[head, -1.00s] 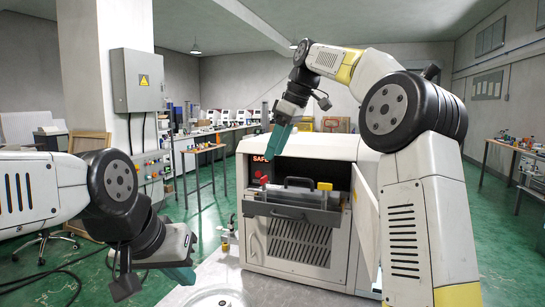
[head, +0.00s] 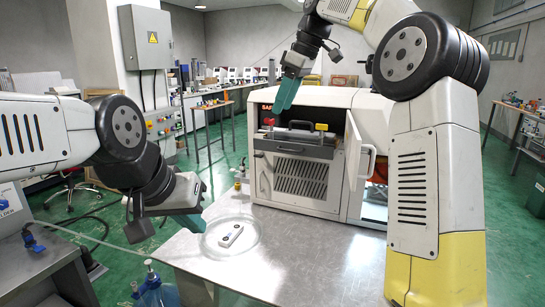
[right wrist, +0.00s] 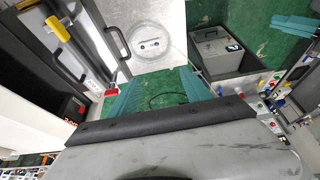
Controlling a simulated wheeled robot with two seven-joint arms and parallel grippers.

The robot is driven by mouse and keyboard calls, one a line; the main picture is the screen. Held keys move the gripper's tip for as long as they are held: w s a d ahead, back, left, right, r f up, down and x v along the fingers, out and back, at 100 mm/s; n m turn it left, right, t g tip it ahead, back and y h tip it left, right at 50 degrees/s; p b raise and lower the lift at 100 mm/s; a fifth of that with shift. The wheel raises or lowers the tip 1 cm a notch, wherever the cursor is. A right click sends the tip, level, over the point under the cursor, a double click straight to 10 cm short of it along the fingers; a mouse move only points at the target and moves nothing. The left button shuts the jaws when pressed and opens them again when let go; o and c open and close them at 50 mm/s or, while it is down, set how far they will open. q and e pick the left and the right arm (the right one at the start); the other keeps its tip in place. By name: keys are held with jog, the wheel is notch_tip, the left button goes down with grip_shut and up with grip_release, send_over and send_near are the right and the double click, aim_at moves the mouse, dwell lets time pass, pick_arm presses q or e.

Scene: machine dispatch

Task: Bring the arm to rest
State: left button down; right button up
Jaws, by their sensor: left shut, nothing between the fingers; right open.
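My right arm is raised, and its gripper (head: 287,93) with teal fingers hangs above and in front of the white machine (head: 300,190). In the right wrist view its teal fingers (right wrist: 158,100) stand apart with nothing between them. My left gripper (head: 196,226) is low at the left, beside the round clear dish (head: 214,246) on the table, shut and empty. A small white part (head: 231,236) lies in the dish.
The machine's door (head: 354,160) is open at its right. A tray with a black handle (head: 297,128) sits at its front opening. The grey table (head: 285,262) is mostly bare.

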jog(key=s+d+f+m+t+h, duration=0.1)
jog(key=s+d+f+m, duration=0.2)
jog(key=s, duration=0.5)
jog(key=s+d+f+m+t+h, duration=0.1)
jog(key=s+d+f+m+t, duration=0.1)
jog(key=s+d+m, duration=0.35)
jog(key=s+d+f+m+t, duration=0.1)
jog(key=s+f+m, duration=0.3)
jog(key=s+f, duration=0.8)
jog(key=s+d, duration=0.1)
jog(key=s, duration=0.1)
jog(key=shift+s+d+f+t, duration=0.3)
jog(key=shift+m, duration=0.25)
